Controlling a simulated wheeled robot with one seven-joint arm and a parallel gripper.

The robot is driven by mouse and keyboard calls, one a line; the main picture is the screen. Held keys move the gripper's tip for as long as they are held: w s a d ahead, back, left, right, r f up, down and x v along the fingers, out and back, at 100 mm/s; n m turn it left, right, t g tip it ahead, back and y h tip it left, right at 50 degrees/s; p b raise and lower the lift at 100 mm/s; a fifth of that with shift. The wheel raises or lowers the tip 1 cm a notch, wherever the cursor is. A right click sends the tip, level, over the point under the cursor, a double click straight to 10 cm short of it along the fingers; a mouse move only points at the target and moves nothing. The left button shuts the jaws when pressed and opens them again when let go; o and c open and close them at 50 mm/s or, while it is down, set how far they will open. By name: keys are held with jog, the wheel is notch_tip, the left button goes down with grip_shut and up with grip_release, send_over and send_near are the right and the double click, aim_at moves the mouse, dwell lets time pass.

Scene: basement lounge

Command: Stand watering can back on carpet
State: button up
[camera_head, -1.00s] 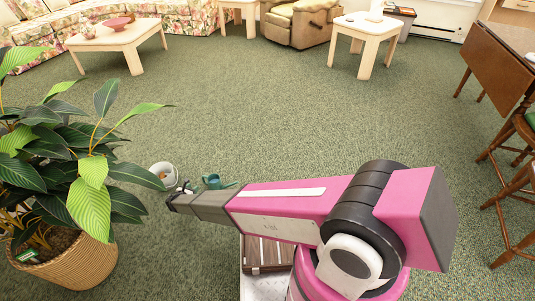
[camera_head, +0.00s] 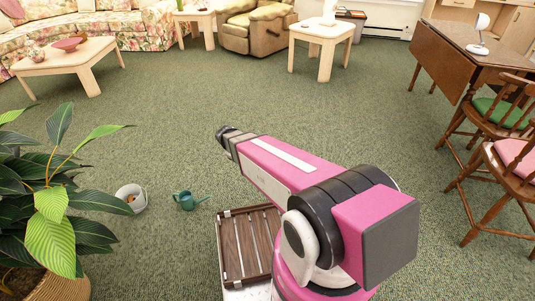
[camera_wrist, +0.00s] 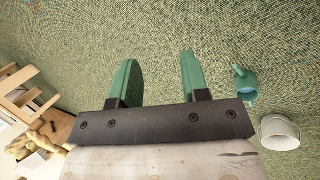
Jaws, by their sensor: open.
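In the head view the end of my arm (camera_head: 226,138) is above the carpet, beyond and to the right of the can. The fingers are hard to make out there.
The white pot (camera_head: 131,197) stands close left of the can, with something orange inside. A leafy plant in a woven basket (camera_head: 58,286) fills the lower left. A slatted brown panel (camera_head: 250,245) lies near my base. Wooden chairs (camera_head: 505,165) stand right. Carpet ahead is open.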

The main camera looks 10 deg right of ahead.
jog(key=s+d+r+m+y, duration=0.4)
jog(key=s+d+r+m, duration=0.3)
jog(key=s+d+r, duration=0.2)
notch_tip(320, 180, up, 3)
jog(key=shift+s+d+f+m+g+y, duration=0.2)
jog(key=shift+s+m+g+y, duration=0.15)
jog(key=shift+s, duration=0.8)
